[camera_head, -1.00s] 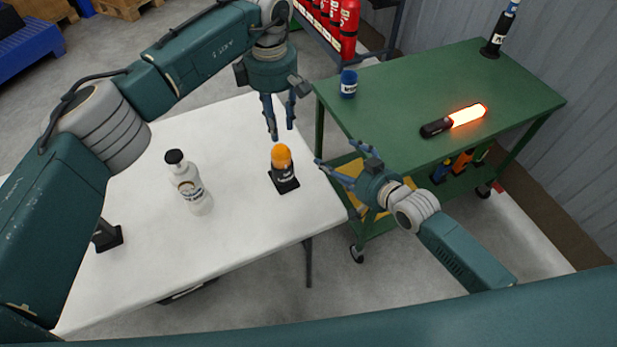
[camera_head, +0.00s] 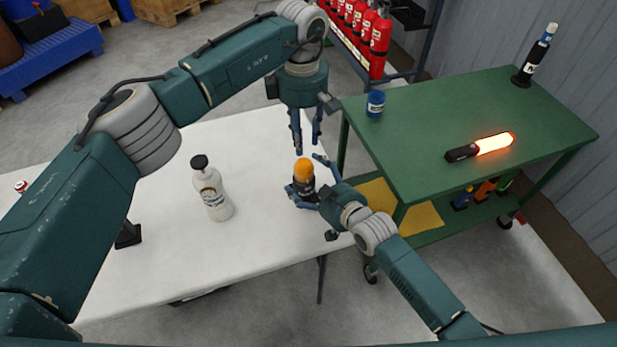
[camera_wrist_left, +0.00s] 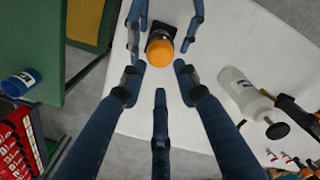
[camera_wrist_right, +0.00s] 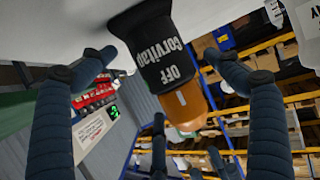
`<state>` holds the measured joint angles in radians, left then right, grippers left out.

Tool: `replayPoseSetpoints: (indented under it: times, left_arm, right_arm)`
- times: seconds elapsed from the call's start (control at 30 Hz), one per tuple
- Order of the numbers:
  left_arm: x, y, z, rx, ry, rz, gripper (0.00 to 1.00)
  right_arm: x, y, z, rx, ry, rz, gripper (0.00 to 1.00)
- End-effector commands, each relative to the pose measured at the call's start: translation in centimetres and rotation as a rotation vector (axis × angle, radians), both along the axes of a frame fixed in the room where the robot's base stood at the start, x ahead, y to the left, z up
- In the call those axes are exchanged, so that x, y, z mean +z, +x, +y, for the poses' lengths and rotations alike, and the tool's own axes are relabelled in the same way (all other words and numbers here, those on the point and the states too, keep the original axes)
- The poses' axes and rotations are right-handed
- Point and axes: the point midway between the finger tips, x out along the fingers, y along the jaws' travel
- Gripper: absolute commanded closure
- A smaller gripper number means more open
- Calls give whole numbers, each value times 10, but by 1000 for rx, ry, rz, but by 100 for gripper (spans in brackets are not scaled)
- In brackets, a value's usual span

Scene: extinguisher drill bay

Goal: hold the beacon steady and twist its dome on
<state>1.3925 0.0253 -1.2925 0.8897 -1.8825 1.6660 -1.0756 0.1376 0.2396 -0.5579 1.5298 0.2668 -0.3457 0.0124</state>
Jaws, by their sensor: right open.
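The beacon stands upright on the white table, a black body (camera_head: 306,190) with an orange dome (camera_head: 303,170) on top. In the right wrist view the body (camera_wrist_right: 160,50) reads "Corvitap OFF" and the dome (camera_wrist_right: 183,107) sits at its end; I cannot tell whether it is threaded tight. My right gripper (camera_head: 302,176) is open with its fingers on either side of the beacon; visible gaps remain in the right wrist view. My left gripper (camera_head: 307,143) is open and empty just above the dome, pointing down. In the left wrist view the dome (camera_wrist_left: 160,54) shows beyond its fingertips.
A white bottle with a black pump (camera_head: 213,195) stands left of the beacon on the white table (camera_head: 185,250). Red extinguishers (camera_head: 378,45) stand behind.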

Motion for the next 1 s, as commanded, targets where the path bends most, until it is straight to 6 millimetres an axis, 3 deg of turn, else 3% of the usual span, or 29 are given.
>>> replayPoseSetpoints:
  times: [0.2, 0.5, 0.83, 0.87, 1.0]
  left_arm:
    - [0, 0, 0, 0, 0, 0, 69]
    - [0, 0, 0, 0, 0, 0, 69]
    - [0, 0, 0, 0, 0, 0, 69]
    - [0, 0, 0, 0, 0, 0, 69]
    - [-1, 0, 1, 16, -3, -4, 43]
  right_arm:
    - [-6, 13, 7, 0, 0, 0, 11]
    - [-7, 14, 8, 0, 0, 0, 13]
    - [-7, 14, 8, 0, 1, 0, 77]
    - [-7, 14, 8, 0, 1, 0, 77]
    - [-7, 14, 8, 0, 0, 1, 77]
